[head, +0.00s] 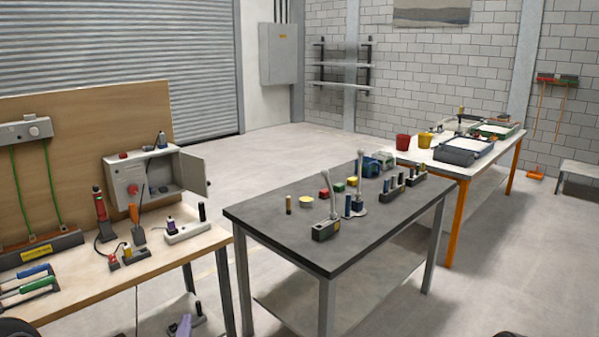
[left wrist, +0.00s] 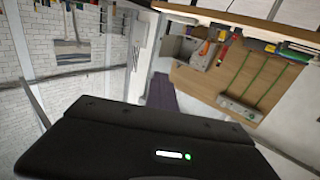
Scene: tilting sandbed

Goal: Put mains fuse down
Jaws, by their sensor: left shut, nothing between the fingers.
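I cannot tell which piece is the mains fuse. A grey switch box (head: 140,183) with a red knob and an open door is fixed to the wooden backboard. In the head view only a dark bit at the bottom left corner may be mine. My right gripper is not seen.
The dark-topped table (head: 265,230) holds two lever units, coloured blocks and racks of cylinders. The wooden bench (head: 75,290) carries a red tool, an orange tool and blue and green handles. A far table (head: 470,165) has trays and buckets. The floor behind is open.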

